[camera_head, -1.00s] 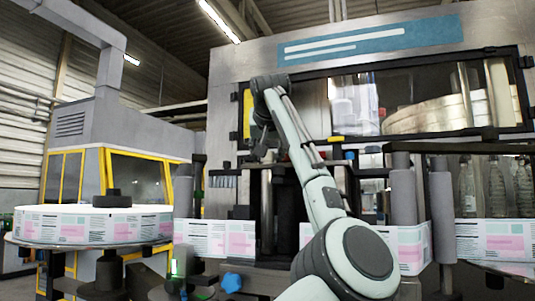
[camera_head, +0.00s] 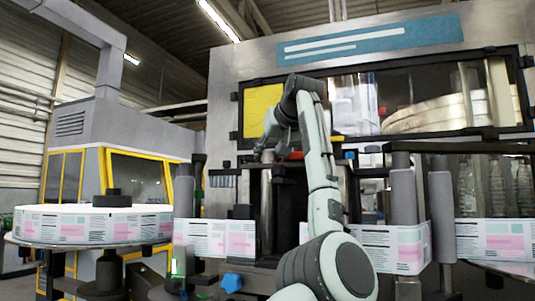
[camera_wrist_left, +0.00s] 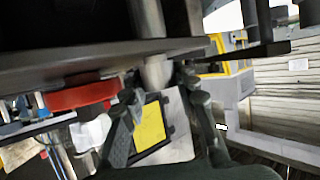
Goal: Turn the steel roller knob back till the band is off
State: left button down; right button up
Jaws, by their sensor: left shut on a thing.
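My left gripper (camera_head: 264,152) is at the top of the upright steel roller (camera_head: 266,195) in the head view. In the left wrist view its two fingers (camera_wrist_left: 158,80) are shut on the short steel knob (camera_wrist_left: 156,72), under a dark plate edge. The printed white and pink band (camera_head: 203,238) runs across the machine front, left of the roller, and shows again to its right (camera_head: 408,248). Dark parts and my arm hide the stretch at the roller, so I cannot tell whether the band touches it. My right gripper is not in view.
A label reel (camera_head: 85,223) lies on a round table at the left. A grey guide roller (camera_head: 403,195) stands right of my arm. A red round part (camera_wrist_left: 82,94) sits close beside the left fingers. A blue knob (camera_head: 231,282) is low in front.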

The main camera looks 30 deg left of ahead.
pick_arm(q)
jog(key=n+g+y, duration=0.2)
jog(key=n+g, duration=0.1)
jog(key=shift+g, duration=0.4)
jog(key=shift+n+g, duration=0.5)
jog(key=shift+n, duration=0.2)
jog(key=c, duration=1.1)
grip_release()
jog(key=shift+c, duration=0.2)
jog(key=v, duration=0.7)
jog(key=shift+d, duration=0.3)
